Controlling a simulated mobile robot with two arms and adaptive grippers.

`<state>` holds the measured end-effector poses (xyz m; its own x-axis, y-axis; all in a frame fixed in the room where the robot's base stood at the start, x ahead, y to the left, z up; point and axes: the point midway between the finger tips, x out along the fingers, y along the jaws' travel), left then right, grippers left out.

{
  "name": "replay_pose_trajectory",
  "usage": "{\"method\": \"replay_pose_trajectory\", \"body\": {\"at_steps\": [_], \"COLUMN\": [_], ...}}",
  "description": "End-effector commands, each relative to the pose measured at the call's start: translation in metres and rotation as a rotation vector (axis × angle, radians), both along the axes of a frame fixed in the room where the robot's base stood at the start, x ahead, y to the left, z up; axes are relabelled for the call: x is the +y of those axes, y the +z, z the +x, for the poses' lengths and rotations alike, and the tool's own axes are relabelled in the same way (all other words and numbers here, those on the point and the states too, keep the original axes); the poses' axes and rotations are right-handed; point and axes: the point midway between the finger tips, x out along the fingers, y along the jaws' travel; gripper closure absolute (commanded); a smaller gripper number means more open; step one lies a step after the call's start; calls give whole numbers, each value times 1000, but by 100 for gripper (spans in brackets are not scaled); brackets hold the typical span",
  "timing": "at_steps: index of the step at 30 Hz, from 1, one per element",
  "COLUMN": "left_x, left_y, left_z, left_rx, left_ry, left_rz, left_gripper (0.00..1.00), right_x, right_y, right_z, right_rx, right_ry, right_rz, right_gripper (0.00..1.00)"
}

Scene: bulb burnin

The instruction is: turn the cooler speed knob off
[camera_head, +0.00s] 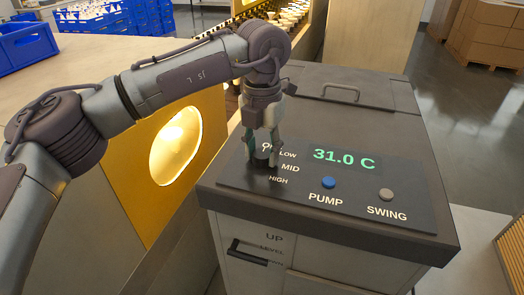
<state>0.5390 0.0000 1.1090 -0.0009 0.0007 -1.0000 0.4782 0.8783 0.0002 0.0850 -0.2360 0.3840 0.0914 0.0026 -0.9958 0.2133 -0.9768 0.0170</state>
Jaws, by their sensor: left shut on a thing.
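The cooler (340,242) stands in the middle right, with a dark control panel (407,205) on its top. My left gripper (262,160) points down at the left end of the panel. It is shut on the dark speed knob (262,163), beside the labels LOW, MID and HIGH. The fingers hide most of the knob, and I cannot tell which setting it points at. The green display (344,160) reads 31.0 C. A blue PUMP button (328,183) and a grey SWING button (386,195) sit to the right. My right gripper is not in view.
A lid handle (340,90) rises behind the panel. A yellow panel with a lit round opening (176,146) is left of the cooler. Blue crates (27,46) stand at the back left, and cardboard boxes (490,35) at the back right.

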Motion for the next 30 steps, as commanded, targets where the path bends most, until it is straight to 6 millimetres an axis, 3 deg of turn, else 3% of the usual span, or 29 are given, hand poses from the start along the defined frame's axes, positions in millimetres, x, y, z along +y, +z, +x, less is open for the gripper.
{"method": "replay_pose_trajectory", "body": {"at_steps": [10,11,15,25,30], "left_x": [0,0,0,0,0], "left_y": [2,2,1,2,23], "left_z": [1,1,1,0,1], "left_rx": [-4,-4,-3,-2,-4], "left_ry": [6,6,5,4,4], "left_rz": [-2,-2,-1,-1,-2], "left_gripper": [92,54,32,32,32], "right_x": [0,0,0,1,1], "right_y": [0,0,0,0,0], "right_z": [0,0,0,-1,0], "right_rx": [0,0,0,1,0], "right_ry": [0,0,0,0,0], "right_rz": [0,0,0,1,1], "right_gripper": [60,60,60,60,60]}}
